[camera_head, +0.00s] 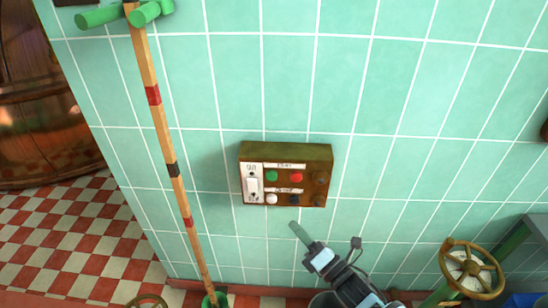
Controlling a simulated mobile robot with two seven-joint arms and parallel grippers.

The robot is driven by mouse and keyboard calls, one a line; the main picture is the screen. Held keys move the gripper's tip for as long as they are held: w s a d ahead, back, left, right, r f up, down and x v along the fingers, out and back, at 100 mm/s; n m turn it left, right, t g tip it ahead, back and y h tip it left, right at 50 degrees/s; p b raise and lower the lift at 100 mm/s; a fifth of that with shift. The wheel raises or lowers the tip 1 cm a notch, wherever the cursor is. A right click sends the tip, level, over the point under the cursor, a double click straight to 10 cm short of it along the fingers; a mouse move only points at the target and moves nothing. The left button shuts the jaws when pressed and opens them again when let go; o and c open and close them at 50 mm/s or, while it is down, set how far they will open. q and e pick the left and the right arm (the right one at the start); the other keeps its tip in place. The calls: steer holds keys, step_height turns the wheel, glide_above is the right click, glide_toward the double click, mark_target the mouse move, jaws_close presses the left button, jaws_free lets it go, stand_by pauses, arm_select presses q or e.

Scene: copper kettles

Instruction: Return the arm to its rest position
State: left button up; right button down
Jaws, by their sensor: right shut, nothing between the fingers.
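My right gripper (300,236) comes up from the bottom of the head view, a little right of the middle. It is shut and empty. Its tip is just below a brown control box (286,152) on the tiled wall, and it looks apart from the box. The box has a white switch panel at its left, a green button (271,176), a red button (296,178), a white button (271,199) and darker ones. My left gripper is not in view.
A wooden pole (161,122) with red and black bands leans at the left. A brass handwheel (469,270) stands at the lower right. A copper kettle (35,95) is at the far left, over a red and white checkered floor (85,235). The wall around the box is clear.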

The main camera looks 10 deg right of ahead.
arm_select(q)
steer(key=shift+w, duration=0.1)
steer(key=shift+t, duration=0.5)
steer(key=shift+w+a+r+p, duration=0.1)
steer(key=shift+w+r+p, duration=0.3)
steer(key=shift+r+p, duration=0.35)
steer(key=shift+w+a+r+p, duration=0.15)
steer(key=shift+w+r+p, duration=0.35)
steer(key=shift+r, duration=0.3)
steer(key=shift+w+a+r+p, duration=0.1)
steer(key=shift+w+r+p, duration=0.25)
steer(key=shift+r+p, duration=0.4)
arm_select(e)
steer(key=s+d+f+m+g+h, duration=0.1)
steer(key=s+f+m+g+h, duration=0.1)
steer(key=s+m, duration=0.7)
steer(key=s+d+f+m+g+h, duration=0.1)
steer(key=s+f+m+g+h, duration=0.2)
steer(key=s+f+m, duration=0.4)
steer(key=s+d+f+m+g+h, duration=0.2)
steer(key=s+f+m+g, duration=0.2)
steer(key=s+m, duration=0.8)
steer(key=shift+s+f+h, duration=0.15)
steer(key=shift+s+h, duration=0.15)
steer(key=shift+s, duration=2.55)
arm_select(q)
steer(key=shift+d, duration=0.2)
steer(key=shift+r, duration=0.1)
